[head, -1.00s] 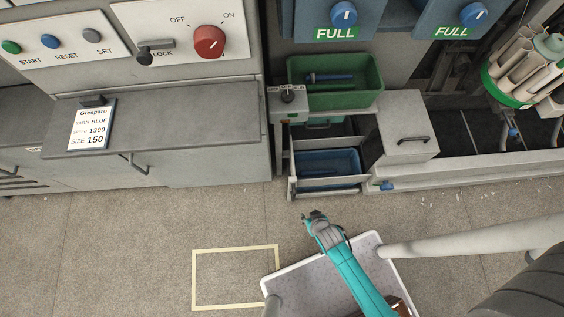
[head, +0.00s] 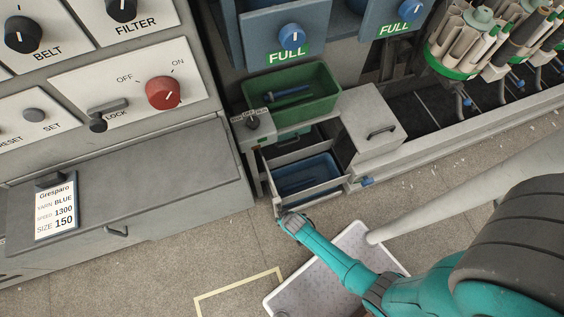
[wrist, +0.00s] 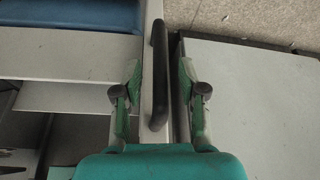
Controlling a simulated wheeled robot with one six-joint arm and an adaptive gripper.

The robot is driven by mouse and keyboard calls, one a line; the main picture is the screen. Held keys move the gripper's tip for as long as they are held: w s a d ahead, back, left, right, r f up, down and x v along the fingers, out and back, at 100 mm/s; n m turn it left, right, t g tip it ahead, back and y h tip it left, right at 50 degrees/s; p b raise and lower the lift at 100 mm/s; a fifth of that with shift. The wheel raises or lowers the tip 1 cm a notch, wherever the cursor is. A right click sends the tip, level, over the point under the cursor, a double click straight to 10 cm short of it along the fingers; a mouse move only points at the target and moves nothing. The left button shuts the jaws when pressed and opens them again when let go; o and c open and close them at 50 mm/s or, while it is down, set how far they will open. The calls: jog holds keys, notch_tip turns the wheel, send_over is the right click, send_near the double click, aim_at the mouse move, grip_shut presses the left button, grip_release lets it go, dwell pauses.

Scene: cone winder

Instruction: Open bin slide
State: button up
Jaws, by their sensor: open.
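The bin slide (head: 312,198) is a pale drawer low in the machine, standing pulled out with a blue bin (head: 306,176) in it. In the wrist view its front panel (wrist: 151,20) runs up the picture, and a dark bar handle (wrist: 158,75) is along its outer side. The blue bin (wrist: 85,14) shows at upper left there. My gripper (head: 287,220) is at the slide's front. In the wrist view my gripper (wrist: 161,92) is open, one finger on each side of the panel and handle. I cannot tell whether either finger touches.
A green bin (head: 318,102) holding a blue object sits above the slide. A grey box (head: 372,125) with a black handle stands to the right. A white tray (head: 318,284) is in front, near my arm. A grey surface (wrist: 250,105) lies close right of my gripper.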

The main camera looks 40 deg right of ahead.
jog(key=shift+x, duration=1.45)
grip_shut()
